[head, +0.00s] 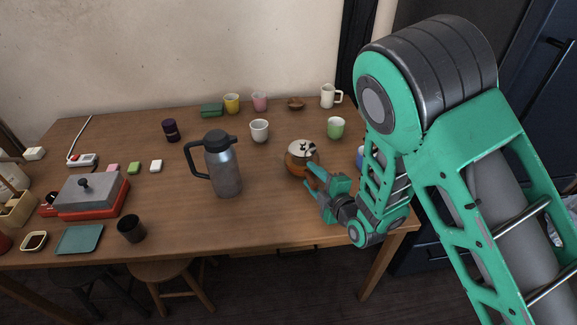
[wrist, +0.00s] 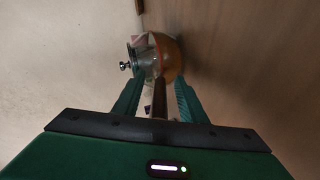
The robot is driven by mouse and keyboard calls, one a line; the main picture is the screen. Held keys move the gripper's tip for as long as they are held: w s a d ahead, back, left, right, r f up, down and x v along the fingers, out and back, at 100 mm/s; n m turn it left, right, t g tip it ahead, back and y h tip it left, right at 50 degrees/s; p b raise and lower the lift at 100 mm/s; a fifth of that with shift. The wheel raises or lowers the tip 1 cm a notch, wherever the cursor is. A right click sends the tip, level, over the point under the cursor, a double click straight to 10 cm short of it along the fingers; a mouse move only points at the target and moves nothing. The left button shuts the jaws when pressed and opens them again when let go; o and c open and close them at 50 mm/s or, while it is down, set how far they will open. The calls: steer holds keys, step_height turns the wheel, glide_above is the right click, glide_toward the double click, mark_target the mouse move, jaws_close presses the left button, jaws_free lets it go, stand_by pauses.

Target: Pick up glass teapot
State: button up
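The glass teapot (head: 303,167), round with amber liquid and a pale top, stands upright on the wooden table (head: 265,205), right of its middle. My gripper (head: 311,183) is low at its front right side. In the wrist view the teapot (wrist: 168,58) lies just ahead of my gripper (wrist: 158,82), with its lid knob pointing left. The two green fingers are spread. A dark brown strip, which looks like the teapot's handle (wrist: 159,100), shows between them, with gaps on both sides. My gripper's near side hides part of the teapot's base in the head view.
A steel jug (head: 225,168) stands left of the teapot. A white cup (head: 259,131) and a green-white cup (head: 336,128) stand behind it. A blue item (head: 360,157) is partly hidden by my arm. The table front between jug and gripper is clear.

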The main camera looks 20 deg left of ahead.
steer(key=shift+w, duration=0.2)
steer(key=shift+s+a, duration=0.15)
steer(key=shift+a, duration=0.2)
steer(key=shift+a+f, duration=0.1)
jaws_close()
